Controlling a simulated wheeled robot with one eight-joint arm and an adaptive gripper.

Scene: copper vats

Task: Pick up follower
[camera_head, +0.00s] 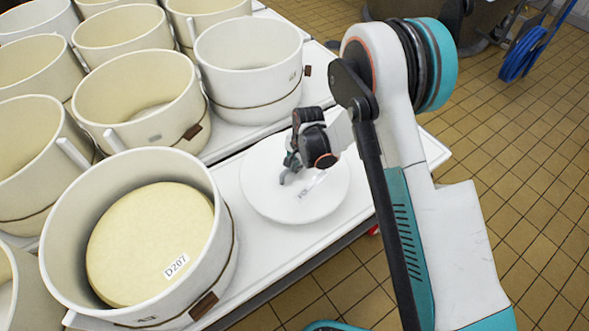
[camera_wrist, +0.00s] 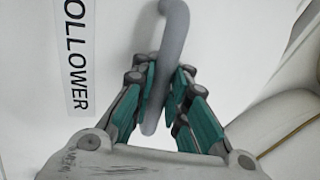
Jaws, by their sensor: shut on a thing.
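The follower (camera_head: 265,193) is a round white disc lying on the white table, to the right of the front mould. In the wrist view its white face fills much of the picture, with a label (camera_wrist: 77,50) reading "OLLOWER" at the left. A grey handle (camera_wrist: 172,45) rises from the disc. My gripper (camera_wrist: 166,100) has its teal-padded fingers on both sides of this handle and is shut on it. In the head view my gripper (camera_head: 290,170) is over the middle of the disc. My wrist hides part of the disc there.
A front mould (camera_head: 228,238) holds a round cheese (camera_head: 140,240) labelled D207. Several more cream moulds (camera_head: 250,90) stand close by at the left and back. The white table's (camera_head: 425,150) right edge is near the disc. Tiled floor (camera_head: 530,200) lies beyond, with a blue hose (camera_head: 522,55).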

